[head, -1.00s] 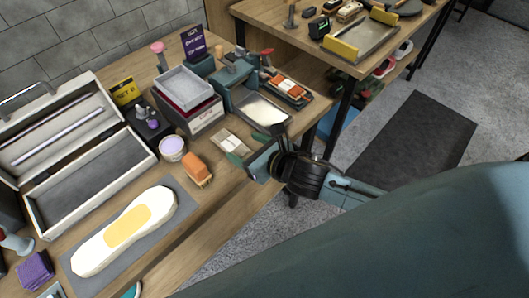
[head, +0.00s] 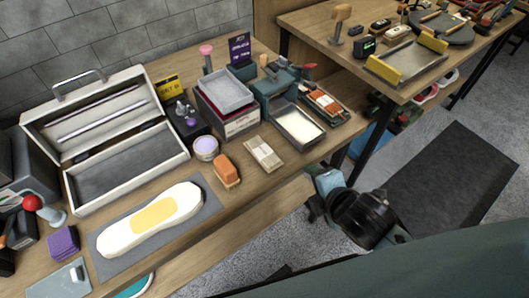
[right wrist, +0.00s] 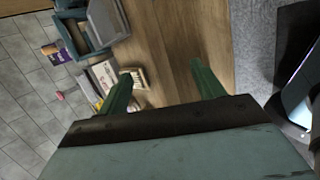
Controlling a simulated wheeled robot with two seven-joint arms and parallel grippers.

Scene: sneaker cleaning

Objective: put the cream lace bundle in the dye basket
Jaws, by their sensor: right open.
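The cream lace bundle (head: 264,153), a flat banded pack, lies on the wooden workbench between an orange brush and a shallow grey tray. It also shows in the right wrist view (right wrist: 137,78), beyond the left-hand fingertip. The shallow tray (head: 322,138) has a pale bottom and stands in front of a teal machine. A grey basket (head: 224,88) rests on stacked boxes. I cannot tell which of these two is the dye basket. My right gripper (head: 321,196) is open and empty, off the bench's front edge and apart from the bundle. My left gripper is out of view.
The orange brush (head: 226,170) and a lilac-topped jar (head: 205,148) stand left of the bundle. A cream shoe sole (head: 118,236) lies on a grey mat. An open toolbox (head: 72,198) is behind it. A second table (head: 345,62) stands right. The bench front by the bundle is clear.

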